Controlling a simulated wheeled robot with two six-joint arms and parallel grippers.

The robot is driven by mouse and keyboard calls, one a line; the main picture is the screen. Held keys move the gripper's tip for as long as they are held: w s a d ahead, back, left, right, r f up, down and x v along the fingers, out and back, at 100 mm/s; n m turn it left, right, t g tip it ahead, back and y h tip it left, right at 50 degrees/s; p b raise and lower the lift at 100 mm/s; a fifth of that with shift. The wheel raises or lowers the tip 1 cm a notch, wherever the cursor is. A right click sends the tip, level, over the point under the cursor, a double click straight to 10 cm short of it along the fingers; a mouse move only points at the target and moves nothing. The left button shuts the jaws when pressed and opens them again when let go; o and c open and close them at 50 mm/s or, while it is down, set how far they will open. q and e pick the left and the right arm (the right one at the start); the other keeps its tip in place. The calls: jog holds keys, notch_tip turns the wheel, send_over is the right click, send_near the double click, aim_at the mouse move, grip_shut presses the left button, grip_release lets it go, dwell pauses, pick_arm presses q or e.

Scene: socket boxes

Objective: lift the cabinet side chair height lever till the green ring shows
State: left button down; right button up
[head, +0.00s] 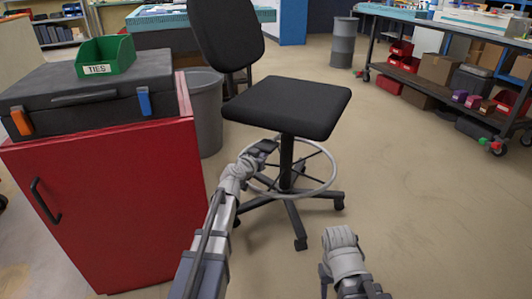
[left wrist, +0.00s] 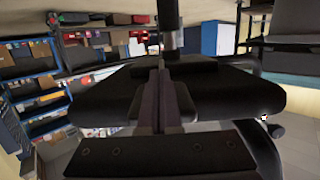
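The black swivel chair (head: 288,106) stands right of the red cabinet (head: 115,205), upright, with a grey foot ring around its column. My left gripper (head: 264,147) is just below the seat's front left edge, left of the column. In the left wrist view its fingers (left wrist: 161,95) lie close together in front of the seat's dark underside (left wrist: 235,95), with the column (left wrist: 168,25) behind. I cannot make out the height lever or whether it is between the fingers. No green ring shows. My right gripper (head: 345,262) is low at the front, apart from the chair; its fingers are hidden.
A black case (head: 95,85) and a green TIES bin (head: 106,56) sit on the cabinet. A grey waste bin (head: 204,112) stands between cabinet and chair. A wheeled workbench with crates (head: 435,68) is at the back right. The floor (head: 430,190) right of the chair is clear.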

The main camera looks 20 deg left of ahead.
pick_arm(q)
jog(key=shift+r, duration=0.25)
jog(key=shift+f, duration=0.1)
notch_tip(320, 180, down, 3)
jog(key=b, duration=0.2)
jog(key=shift+b, duration=0.4)
jog(key=f+v, duration=0.2)
jog(key=v, duration=0.9)
jog(key=shift+s, duration=0.6)
jog(key=shift+a, duration=0.15)
